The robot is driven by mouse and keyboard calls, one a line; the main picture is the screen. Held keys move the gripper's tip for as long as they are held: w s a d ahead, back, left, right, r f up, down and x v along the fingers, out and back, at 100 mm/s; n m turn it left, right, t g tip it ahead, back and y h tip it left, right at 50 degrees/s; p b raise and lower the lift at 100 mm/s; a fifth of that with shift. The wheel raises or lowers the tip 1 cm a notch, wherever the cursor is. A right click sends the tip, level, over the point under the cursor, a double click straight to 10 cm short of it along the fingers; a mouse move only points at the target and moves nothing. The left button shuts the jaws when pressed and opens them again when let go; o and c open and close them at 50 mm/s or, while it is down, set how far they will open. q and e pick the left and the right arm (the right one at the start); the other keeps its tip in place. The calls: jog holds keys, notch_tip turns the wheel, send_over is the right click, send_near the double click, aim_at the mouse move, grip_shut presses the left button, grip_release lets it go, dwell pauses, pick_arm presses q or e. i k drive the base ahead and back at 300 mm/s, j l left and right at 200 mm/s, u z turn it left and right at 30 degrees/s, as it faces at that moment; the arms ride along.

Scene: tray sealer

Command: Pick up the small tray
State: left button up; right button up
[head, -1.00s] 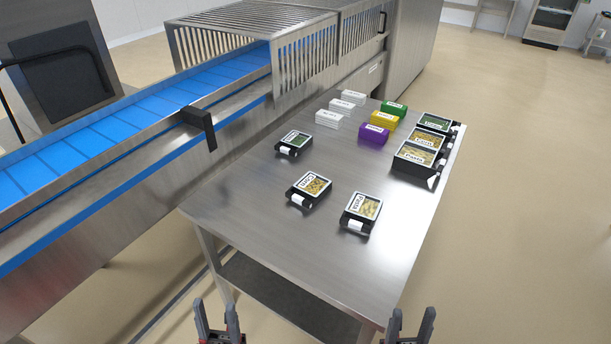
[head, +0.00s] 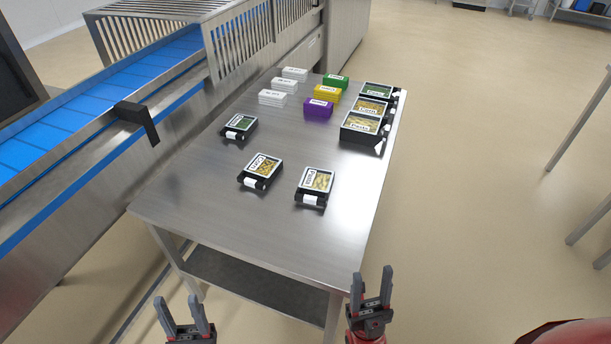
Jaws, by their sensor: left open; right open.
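Three separate black trays with food and labels stand on the steel table (head: 215,205). The one with green contents (head: 239,126) is furthest back and looks the smallest. More filled trays (head: 362,128) stand in a row at the table's right edge. My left gripper (head: 182,312) is open and empty, in front of the table. My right gripper (head: 371,286) is open and empty, near the table's front right corner. Both are apart from the trays.
White stacks (head: 284,85), a green stack (head: 335,82), a yellow stack (head: 327,93) and a purple stack (head: 318,108) stand at the back of the table. A blue conveyor (head: 85,101) runs along the left.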

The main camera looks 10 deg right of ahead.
aim_at(314, 187)
jog(key=u, duration=0.15)
jog(key=i+j+z, duration=0.15)
jog(key=j, duration=0.2)
jog(key=i+j+z, duration=0.1)
jog(key=j, duration=0.3)
jog(key=i+j+z, duration=0.15)
jog(key=j, duration=0.2)
jog(key=i+j+z, duration=0.1)
jog(key=j, duration=0.35)
jog(key=i+j+z, duration=0.15)
jog(key=j, duration=0.25)
